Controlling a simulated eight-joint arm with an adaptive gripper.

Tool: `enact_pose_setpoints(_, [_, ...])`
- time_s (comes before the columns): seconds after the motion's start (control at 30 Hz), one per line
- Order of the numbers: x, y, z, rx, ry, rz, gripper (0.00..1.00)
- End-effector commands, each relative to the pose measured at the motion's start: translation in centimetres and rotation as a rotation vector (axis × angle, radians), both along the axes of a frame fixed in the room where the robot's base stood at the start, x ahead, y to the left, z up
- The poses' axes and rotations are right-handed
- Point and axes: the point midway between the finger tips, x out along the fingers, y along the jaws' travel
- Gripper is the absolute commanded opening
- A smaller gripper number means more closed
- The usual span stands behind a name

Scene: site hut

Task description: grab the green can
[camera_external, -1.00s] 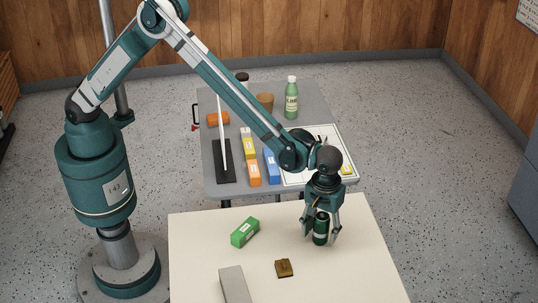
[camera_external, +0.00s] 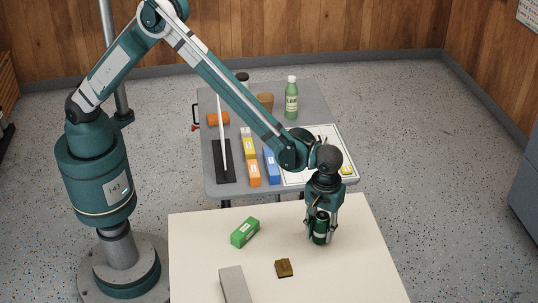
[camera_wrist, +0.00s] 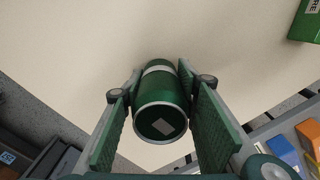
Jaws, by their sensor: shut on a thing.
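The green can (camera_external: 320,229) is dark green with a pale band and stands upright on the cream table (camera_external: 207,262). In the wrist view the can (camera_wrist: 161,108) sits between the two green finger pads. My gripper (camera_external: 321,234) points down over the can and is shut on it, with one finger on each side. It also shows in the wrist view (camera_wrist: 160,112). The can's base appears to be at the table top; I cannot tell whether any gap is under it.
On the cream table are a green box (camera_external: 245,232), a small brown block (camera_external: 284,268) and a grey block (camera_external: 234,284). A grey table (camera_external: 207,150) behind holds a green bottle (camera_external: 291,100), a brown cup (camera_external: 265,102), an orange can (camera_external: 218,119) and several coloured boxes.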

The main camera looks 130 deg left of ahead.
Motion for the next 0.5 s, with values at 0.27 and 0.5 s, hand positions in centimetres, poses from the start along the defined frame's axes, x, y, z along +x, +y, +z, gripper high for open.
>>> enact_pose_setpoints(0.27, [0.0, 0.0, 2.6, 0.0, 0.0, 0.0, 0.25])
enact_pose_setpoints(0.5, [0.0, 0.0, 6.2, 0.0, 0.0, 0.0, 0.25])
